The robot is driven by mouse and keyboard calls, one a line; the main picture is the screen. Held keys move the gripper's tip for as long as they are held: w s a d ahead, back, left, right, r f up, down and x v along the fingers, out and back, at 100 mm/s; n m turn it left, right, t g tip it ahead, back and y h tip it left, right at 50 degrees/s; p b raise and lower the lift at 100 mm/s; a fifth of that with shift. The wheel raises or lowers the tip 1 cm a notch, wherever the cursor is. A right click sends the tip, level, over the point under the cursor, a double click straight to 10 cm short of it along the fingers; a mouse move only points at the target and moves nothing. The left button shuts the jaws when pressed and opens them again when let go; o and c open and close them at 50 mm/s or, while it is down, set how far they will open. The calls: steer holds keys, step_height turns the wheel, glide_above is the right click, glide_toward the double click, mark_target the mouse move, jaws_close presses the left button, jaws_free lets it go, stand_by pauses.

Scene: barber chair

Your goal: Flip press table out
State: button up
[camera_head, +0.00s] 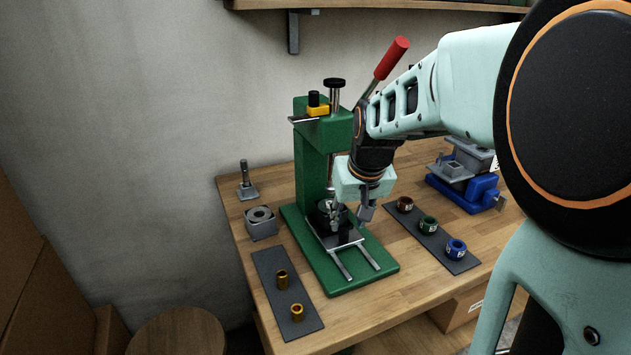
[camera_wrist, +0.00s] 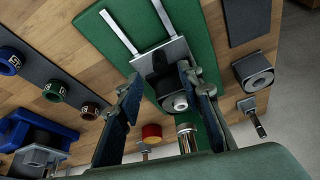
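The green press (camera_head: 312,165) stands on the wooden bench, with a red-handled lever (camera_head: 391,58) at its upper right. Its press table, a grey plate (camera_head: 338,241) on two thin rails (camera_head: 342,266), lies low on the green base. The plate also shows in the wrist view (camera_wrist: 172,50), carrying a black block (camera_wrist: 160,84) with a round grey part. My gripper (camera_head: 350,212) is low in front of the press column, just over the table. In the wrist view my gripper (camera_wrist: 159,78) is open, its fingers on either side of the black block. I cannot tell whether either finger touches it.
A dark mat with two brass rings (camera_head: 282,279) lies left of the press. A grey block (camera_head: 261,223) and a metal tool (camera_head: 247,185) are at left.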

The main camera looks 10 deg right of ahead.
mark_target(345, 232)
steer(key=x, duration=0.6)
steer(key=shift+w+f, duration=0.1)
steer(key=shift+c, duration=0.3)
jaws_close()
